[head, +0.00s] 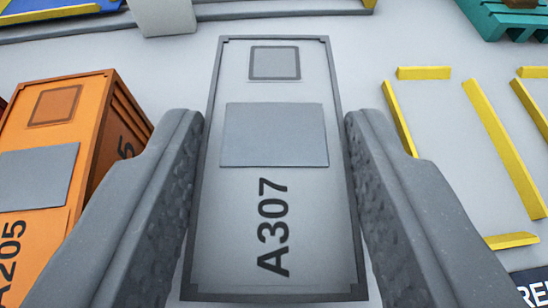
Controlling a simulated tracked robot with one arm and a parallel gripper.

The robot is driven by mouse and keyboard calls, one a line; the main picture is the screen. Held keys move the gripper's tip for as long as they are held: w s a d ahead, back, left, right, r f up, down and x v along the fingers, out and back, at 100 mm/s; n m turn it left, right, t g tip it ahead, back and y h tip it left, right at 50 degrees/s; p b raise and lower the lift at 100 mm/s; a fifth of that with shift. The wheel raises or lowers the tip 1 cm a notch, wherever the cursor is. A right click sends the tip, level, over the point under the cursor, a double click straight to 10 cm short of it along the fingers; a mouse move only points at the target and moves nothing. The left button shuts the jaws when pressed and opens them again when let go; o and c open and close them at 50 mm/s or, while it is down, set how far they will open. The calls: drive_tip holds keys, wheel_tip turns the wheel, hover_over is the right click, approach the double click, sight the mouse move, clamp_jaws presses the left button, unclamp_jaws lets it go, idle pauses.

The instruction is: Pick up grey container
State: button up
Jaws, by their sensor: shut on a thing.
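The grey container (274,185) stands in the middle of the head view, with a dark frame, a grey panel, a small square hatch and the label A307 on its top. My gripper (273,130) has one finger along each long side of it. The fingers are shut on the container. The floor directly below the container is hidden, so I cannot tell whether it is raised.
An orange container (48,165) labelled A205 stands close by my left finger. Yellow floor markings (505,150) outline bays on the right. A teal object (508,18) is at the top right. A grey block (163,16) stands at the top left. Grey floor lies between.

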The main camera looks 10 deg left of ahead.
sight(271, 201)
wheel_tip(271, 201, up, 3)
drive_tip(key=shift+r+p, duration=0.1)
drive_tip(key=shift+p, duration=0.35)
drive_tip(key=s+d+r+b, duration=0.1)
drive_tip(key=s+d+b, duration=1)
drive_tip(key=b, duration=0.1)
drive_tip(key=shift+s, duration=0.15)
idle(0.4)
